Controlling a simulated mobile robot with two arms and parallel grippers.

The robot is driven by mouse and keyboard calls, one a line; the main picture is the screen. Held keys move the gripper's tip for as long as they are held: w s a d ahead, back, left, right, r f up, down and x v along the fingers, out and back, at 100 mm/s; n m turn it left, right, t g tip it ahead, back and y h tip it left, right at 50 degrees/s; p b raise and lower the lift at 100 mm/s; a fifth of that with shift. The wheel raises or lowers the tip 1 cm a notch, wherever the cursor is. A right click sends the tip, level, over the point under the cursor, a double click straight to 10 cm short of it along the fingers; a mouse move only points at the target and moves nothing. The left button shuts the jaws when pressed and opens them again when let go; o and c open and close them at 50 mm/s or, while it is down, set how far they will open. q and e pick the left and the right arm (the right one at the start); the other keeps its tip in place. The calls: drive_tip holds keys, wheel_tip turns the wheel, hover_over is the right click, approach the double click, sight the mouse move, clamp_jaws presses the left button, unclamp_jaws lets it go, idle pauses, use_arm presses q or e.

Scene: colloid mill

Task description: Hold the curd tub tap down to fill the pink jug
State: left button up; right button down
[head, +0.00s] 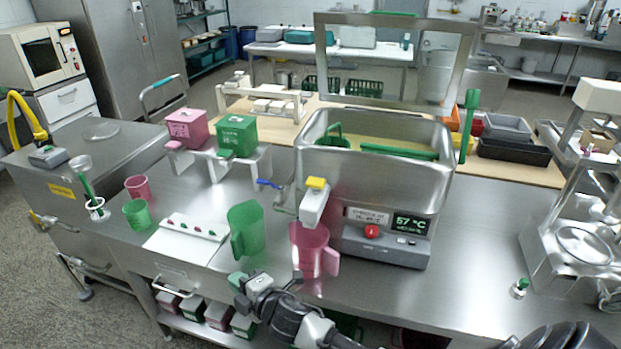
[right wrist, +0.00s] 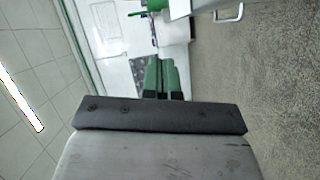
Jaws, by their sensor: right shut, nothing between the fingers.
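The steel curd tub (head: 375,180) stands on the steel bench, with a red knob and a display reading 57 °C on its front base. A tap with a yellow top (head: 317,183) and a pale body sticks out at its front left corner. The translucent pink jug (head: 312,262) stands upright below that tap, handle to the right. I cannot tell whether it holds liquid. My right gripper (head: 238,281) is shut and empty at the bench's front edge, left of and nearer than the pink jug. Its green fingers (right wrist: 162,76) show together in the right wrist view. My left gripper is out of view.
A white board (head: 185,240), smaller pink (head: 138,188) and green cups (head: 138,215) stand further left.

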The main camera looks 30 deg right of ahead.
drive_tip(key=w+a+r+n+g+y, duration=0.1)
drive_tip(key=a+r+n+g+y, duration=0.25)
drive_tip(key=r+n, duration=0.45)
drive_tip(key=w+a+r+n+g+y+b, duration=0.15)
drive_tip(key=r+n+g+y, duration=0.25)
drive_tip(key=n, duration=0.9)
drive_tip(key=a+r+n+g+y+p, duration=0.1)
drive_tip(key=a+r+n+g+y, duration=0.25)
drive_tip(key=r+n, duration=0.45)
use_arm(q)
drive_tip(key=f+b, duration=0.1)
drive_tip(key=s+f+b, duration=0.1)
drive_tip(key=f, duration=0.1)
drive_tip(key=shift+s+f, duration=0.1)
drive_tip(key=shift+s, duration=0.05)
use_arm(e)
drive_tip(key=d+r+n+h, duration=0.4)
drive_tip(key=d+h, duration=0.2)
drive_tip(key=d, duration=0.4)
drive_tip(key=d+r+n+g+h, duration=0.1)
drive_tip(key=d+r+n+h, duration=0.3)
drive_tip(key=d, duration=0.6)
drive_tip(key=d+r+n+g+h, duration=0.1)
drive_tip(key=d+r+n+h, duration=0.3)
drive_tip(key=d+n+h, duration=0.2)
drive_tip(key=d+h, duration=0.2)
drive_tip(key=d, duration=0.2)
drive_tip(key=shift+r+h, duration=0.3)
drive_tip(key=shift+r, duration=0.1)
drive_tip(key=shift+s+f, duration=0.1)
